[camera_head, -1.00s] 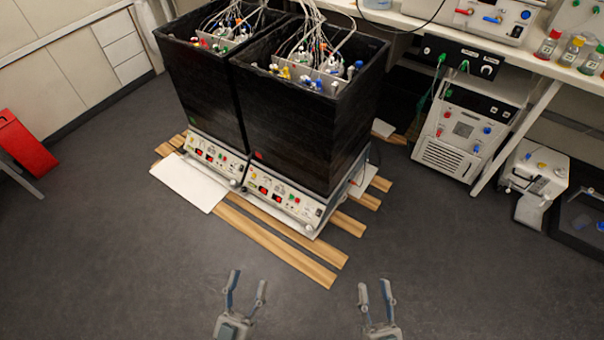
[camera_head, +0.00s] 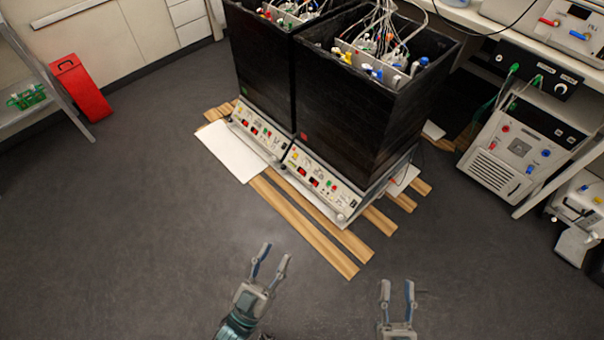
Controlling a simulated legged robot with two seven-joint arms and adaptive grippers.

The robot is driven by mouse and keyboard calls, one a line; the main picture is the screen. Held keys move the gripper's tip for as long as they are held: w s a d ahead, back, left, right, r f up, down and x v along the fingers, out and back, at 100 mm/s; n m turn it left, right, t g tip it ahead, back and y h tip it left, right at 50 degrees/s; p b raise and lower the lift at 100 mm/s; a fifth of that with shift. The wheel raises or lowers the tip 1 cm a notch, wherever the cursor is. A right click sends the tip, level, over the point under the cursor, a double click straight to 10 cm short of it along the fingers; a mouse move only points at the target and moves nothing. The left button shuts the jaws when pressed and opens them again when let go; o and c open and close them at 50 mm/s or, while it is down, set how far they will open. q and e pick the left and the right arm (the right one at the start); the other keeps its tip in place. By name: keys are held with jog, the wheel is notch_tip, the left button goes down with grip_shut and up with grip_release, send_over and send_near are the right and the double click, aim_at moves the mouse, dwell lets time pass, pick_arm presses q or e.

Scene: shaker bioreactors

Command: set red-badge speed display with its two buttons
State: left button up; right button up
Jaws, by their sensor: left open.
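Two black shaker boxes stand side by side, each on a base with a cream control panel. The right box (camera_head: 345,110) carries a small red badge (camera_head: 303,136) near its lower left corner. Its panel (camera_head: 325,184) has red displays (camera_head: 315,183) and small coloured buttons too small to read. The left box's panel (camera_head: 262,130) also has red displays. My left gripper (camera_head: 268,260) is open and empty, below and left of the right panel in the picture. My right gripper (camera_head: 397,292) is open and empty, further right. Both are apart from the panels.
Wooden slats (camera_head: 310,225) and a white board (camera_head: 230,150) lie under the shakers. A white unit (camera_head: 517,150) stands under the bench at right. A red object (camera_head: 80,88) stands at far left. The grey floor in front is clear.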

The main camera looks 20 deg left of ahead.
pick_arm(q)
jog(key=shift+a+f, duration=0.1)
jog(key=shift+a, duration=0.4)
grip_shut()
jog(key=shift+d, duration=0.75)
pick_arm(e)
jog(key=shift+d, duration=0.2)
